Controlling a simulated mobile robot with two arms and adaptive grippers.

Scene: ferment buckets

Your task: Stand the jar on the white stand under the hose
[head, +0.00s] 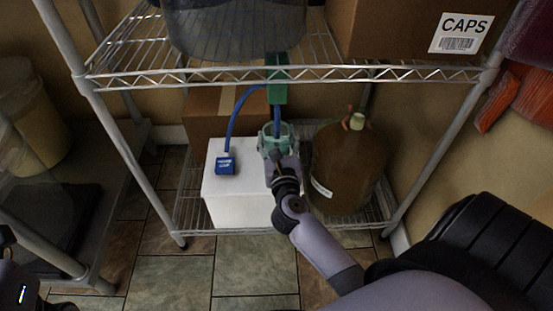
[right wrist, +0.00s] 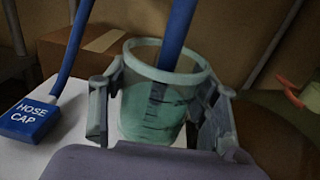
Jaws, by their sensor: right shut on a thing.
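The jar (right wrist: 150,112) is clear, greenish and roughly upright, with graduation marks; its rim also shows in the head view (head: 268,131). My right gripper (right wrist: 158,108) is shut on it, one finger on each side; in the head view the gripper (head: 277,150) is over the right part of the white stand (head: 235,197). The blue hose (right wrist: 181,25) comes down from above into the jar's mouth and shows through its wall. The jar's base is hidden, so I cannot tell whether it touches the stand.
A blue hose cap (head: 225,164) on a blue line lies on the stand's left part. A brown carboy (head: 350,165) is close on the right. A cardboard box (head: 205,118) is behind. The wire shelf's front edge (head: 200,76) and a green fitting (head: 277,80) are above.

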